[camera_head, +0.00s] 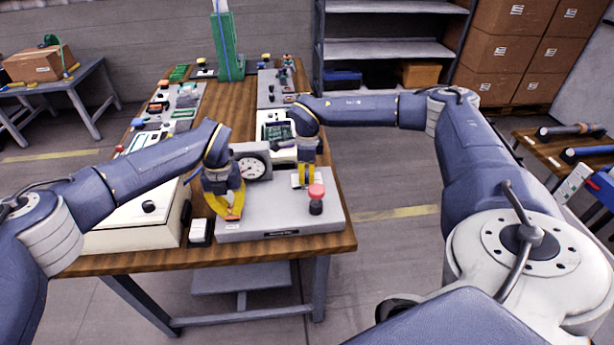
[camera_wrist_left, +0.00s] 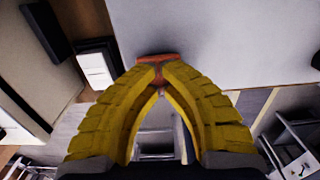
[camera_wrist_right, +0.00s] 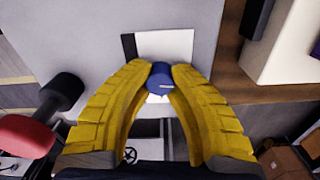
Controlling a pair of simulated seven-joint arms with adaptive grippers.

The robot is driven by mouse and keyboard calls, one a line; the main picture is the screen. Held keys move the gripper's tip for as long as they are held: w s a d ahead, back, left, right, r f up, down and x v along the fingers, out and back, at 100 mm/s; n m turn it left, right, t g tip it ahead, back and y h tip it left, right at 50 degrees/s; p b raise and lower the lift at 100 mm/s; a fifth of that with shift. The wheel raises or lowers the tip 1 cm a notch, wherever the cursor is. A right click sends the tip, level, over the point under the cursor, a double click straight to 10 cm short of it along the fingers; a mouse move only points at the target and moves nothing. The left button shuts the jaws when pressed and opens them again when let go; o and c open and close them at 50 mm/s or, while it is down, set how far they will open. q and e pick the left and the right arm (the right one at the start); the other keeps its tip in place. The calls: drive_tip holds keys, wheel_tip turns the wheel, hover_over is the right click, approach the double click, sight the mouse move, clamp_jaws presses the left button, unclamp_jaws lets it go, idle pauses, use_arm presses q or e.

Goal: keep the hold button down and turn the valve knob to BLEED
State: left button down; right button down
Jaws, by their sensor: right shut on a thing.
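My left gripper (camera_head: 232,216) points down at the front left of a grey panel (camera_head: 262,222). In the left wrist view its fingertips (camera_wrist_left: 159,72) meet, with a flat orange-red piece, likely the hold button (camera_wrist_left: 157,58), right at the tips; how far it is pressed I cannot tell. My right gripper (camera_head: 302,184) is at the panel's back right. In the right wrist view its fingertips (camera_wrist_right: 160,82) are shut on a blue cylindrical knob (camera_wrist_right: 160,72), likely the valve knob, in front of a white plate (camera_wrist_right: 168,45). I cannot read a BLEED mark or the knob's setting.
A red-capped black post (camera_head: 316,198) stands on the panel just front-right of my right gripper. A round dial gauge (camera_head: 252,166) stands behind, between the grippers. A small white-topped block (camera_head: 200,231) is left of the panel. Other devices crowd the wooden table behind.

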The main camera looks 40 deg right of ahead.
sight(307, 175)
drive_tip(key=shift+n, duration=0.9)
drive_tip(key=c, duration=1.1)
unclamp_jaws()
drive_tip(key=shift+o, duration=0.2)
wheel_tip(307, 175, up, 12)
